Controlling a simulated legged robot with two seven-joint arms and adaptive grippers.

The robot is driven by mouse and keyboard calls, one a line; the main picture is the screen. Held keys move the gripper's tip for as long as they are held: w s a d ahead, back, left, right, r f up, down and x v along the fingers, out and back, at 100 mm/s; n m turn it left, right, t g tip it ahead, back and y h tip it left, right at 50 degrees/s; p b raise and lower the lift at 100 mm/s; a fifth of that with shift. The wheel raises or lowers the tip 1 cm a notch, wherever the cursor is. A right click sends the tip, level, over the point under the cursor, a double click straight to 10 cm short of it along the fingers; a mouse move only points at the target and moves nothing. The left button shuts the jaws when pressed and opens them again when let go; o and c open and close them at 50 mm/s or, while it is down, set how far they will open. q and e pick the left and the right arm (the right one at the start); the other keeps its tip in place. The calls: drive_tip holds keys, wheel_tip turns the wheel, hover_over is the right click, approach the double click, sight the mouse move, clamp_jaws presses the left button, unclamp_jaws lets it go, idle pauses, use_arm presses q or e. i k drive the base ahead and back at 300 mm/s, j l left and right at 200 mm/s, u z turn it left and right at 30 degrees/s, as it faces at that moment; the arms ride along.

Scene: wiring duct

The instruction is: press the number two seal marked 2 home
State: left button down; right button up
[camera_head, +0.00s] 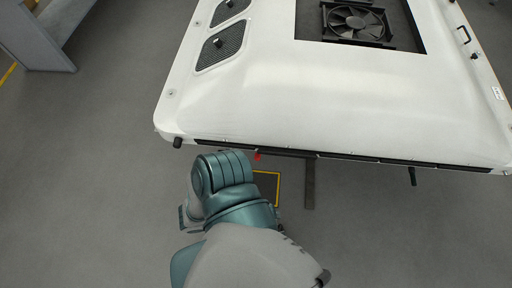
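No seal marked 2 can be made out in this view. A small red piece (257,156) shows just under the front edge of a large white housing (330,95), right beside my teal and grey arm. What the red piece is, I cannot tell at this size. My arm rises from the bottom middle and its teal joint reaches close to the housing's front edge. I can make out no fingertips of either gripper. The arm covers part of the area below the edge.
A black strip (400,162) runs along the housing's front edge, with dark pegs (412,176) below it. A dark upright bar (310,183) stands under the edge. A yellow-edged dark patch (266,187) lies beside my arm.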

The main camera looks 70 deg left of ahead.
sight(277, 152)
drive_tip(key=u, duration=0.4)
drive_tip(key=j+u, duration=0.15)
drive_tip(key=u, duration=0.6)
drive_tip(key=j+u, duration=0.15)
drive_tip(key=u, duration=0.25)
